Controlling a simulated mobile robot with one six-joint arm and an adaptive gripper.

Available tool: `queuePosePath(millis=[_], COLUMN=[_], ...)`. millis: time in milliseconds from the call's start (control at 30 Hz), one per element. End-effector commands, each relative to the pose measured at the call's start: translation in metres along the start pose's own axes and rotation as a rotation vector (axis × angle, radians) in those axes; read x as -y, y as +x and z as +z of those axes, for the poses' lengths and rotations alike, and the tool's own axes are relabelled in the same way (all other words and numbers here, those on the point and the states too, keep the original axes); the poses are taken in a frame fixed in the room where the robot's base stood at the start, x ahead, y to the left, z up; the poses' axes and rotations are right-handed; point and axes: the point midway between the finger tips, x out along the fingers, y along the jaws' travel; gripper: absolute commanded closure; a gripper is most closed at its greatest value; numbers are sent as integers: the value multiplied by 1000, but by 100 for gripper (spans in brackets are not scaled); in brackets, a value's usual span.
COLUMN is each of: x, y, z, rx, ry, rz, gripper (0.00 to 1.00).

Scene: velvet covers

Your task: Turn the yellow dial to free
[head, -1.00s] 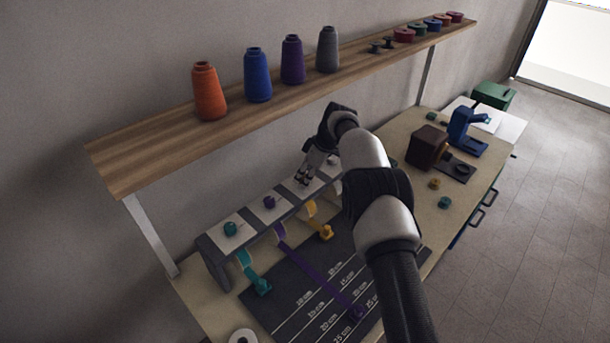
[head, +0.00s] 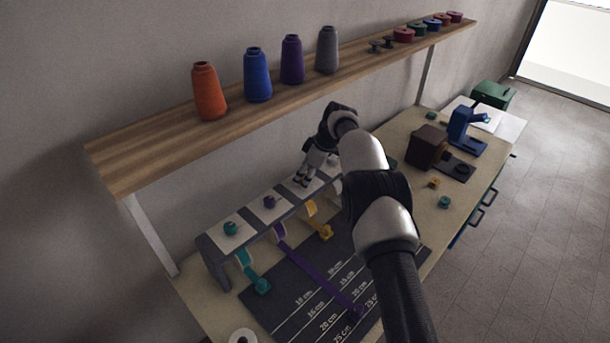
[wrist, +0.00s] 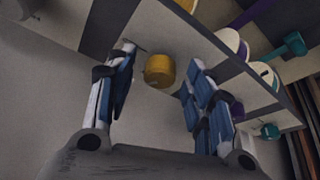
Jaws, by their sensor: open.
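In the head view my gripper (head: 303,181) points down at the bench (head: 245,229), over the plate behind the yellow ribbon (head: 312,212), and hides the dial.
A teal dial (head: 230,228) and a purple dial (head: 269,201) stand on the same bench. Ribbons run from it onto a dark measuring mat (head: 290,303). A wooden shelf (head: 150,143) with thread cones overhangs behind. A brown box (head: 427,147) stands right.

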Motion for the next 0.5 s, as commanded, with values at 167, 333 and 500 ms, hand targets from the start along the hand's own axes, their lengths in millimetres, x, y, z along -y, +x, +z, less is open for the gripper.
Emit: queuePosePath(millis=[167,333,500], x=[0,-1,-1], y=[-1,-18,-53], z=[0,-1,0], rx=[0,-1,-2], ry=[0,0,1], rz=[0,2,4], gripper=[52,52,52])
